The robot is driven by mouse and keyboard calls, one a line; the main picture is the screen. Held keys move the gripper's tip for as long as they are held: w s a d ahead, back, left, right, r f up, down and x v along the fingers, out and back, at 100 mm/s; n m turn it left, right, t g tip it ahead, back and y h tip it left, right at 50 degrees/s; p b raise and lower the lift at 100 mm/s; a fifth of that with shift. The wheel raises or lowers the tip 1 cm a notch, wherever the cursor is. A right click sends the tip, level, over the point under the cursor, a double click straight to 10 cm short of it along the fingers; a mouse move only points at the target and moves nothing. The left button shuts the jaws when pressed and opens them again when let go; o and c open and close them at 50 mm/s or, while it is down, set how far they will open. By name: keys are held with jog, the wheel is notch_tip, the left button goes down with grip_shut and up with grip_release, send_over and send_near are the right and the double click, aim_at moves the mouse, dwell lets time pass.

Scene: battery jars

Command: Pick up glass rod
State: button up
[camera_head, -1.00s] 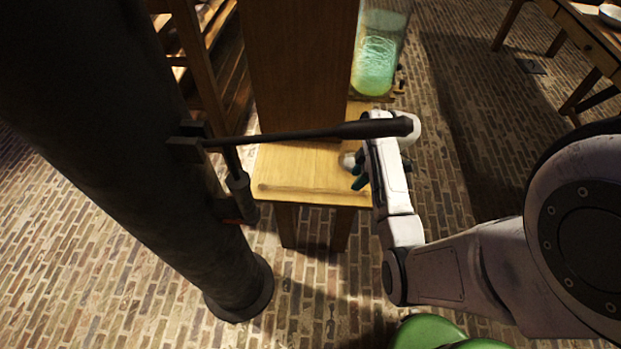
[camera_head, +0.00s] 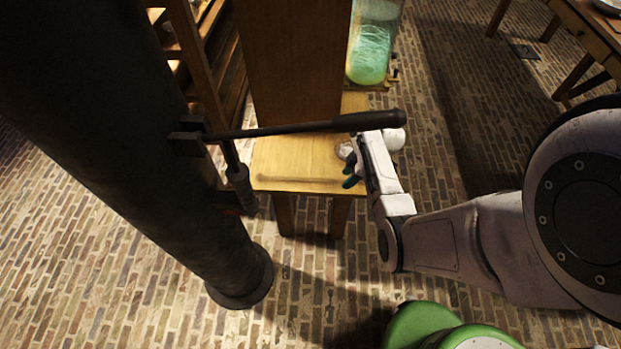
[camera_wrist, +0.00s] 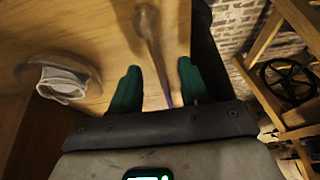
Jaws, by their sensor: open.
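A thin rod, likely the glass rod (camera_wrist: 150,28), lies on a wooden tabletop in the wrist view and runs from the top centre down between my fingers. In the head view, a thin pale bar (camera_head: 305,180) near the table's front edge looks like the same rod. My gripper (camera_wrist: 159,66) is open, with one green finger on each side of the rod. I cannot tell whether either finger touches it. In the head view my gripper (camera_head: 349,175) is at the right end of the tabletop (camera_head: 300,155), partly hidden by my wrist.
A white cloth-like item (camera_wrist: 65,82) lies left of my fingers. A glass jar with green liquid (camera_head: 370,55) stands behind. A dark column (camera_head: 215,225) with a long-handled lever (camera_head: 300,128) stands left, the lever crossing above the table.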

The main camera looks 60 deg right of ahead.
jog(key=shift+w+f, duration=0.3)
jog(key=shift+f, duration=0.35)
grip_shut()
